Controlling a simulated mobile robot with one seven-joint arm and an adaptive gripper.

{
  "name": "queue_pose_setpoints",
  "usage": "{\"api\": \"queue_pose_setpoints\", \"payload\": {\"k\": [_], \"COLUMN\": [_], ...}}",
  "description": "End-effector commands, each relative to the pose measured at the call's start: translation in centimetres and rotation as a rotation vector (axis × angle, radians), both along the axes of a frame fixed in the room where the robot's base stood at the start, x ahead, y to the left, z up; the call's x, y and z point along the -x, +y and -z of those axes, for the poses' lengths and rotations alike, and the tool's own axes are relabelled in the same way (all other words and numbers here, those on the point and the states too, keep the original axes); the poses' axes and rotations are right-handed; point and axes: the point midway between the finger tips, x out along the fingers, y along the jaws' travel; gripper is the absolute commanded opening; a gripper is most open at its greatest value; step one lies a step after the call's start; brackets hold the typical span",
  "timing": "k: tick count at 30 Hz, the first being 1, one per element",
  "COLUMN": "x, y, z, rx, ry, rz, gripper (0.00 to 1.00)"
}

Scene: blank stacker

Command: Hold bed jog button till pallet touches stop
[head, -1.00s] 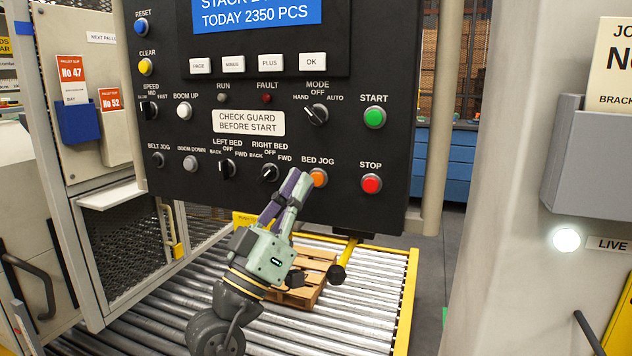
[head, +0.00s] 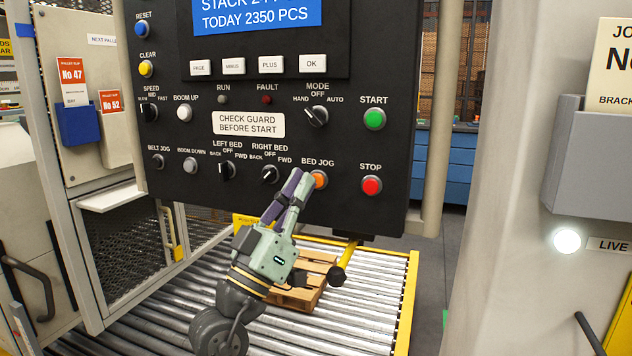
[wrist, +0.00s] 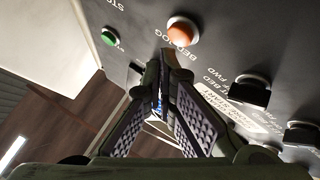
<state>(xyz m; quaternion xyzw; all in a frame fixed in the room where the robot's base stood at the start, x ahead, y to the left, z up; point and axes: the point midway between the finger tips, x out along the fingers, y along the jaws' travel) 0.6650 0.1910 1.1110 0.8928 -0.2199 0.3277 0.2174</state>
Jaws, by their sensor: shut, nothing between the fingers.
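The orange bed jog button (head: 320,179) is on the lower part of the black control panel. My gripper (head: 303,176) is shut and empty, its fingertips close to the left side of this button. In the wrist view the shut fingertips (wrist: 169,58) lie just below the orange button (wrist: 181,31); contact cannot be told. The wooden pallet (head: 303,296) lies on the roller bed, partly hidden by my gripper. A yellow arm with a round black end (head: 337,275), possibly the stop, is close to the pallet's right side; whether they touch cannot be told.
The red stop button (head: 371,185) is right of the bed jog button, and the right bed switch (head: 270,174) is left of it. The green start button (head: 374,119) is above. The roller bed (head: 370,305) has a yellow side rail (head: 408,300).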

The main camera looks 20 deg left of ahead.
Motion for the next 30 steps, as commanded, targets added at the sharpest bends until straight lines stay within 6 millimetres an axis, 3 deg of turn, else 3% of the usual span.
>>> {"api": "queue_pose_setpoints", "payload": {"k": [30], "x": [-0.86], "y": [-0.02], "z": [0.00], "rx": [0.000], "ry": [0.000], "rz": [0.000], "gripper": [0.00]}}
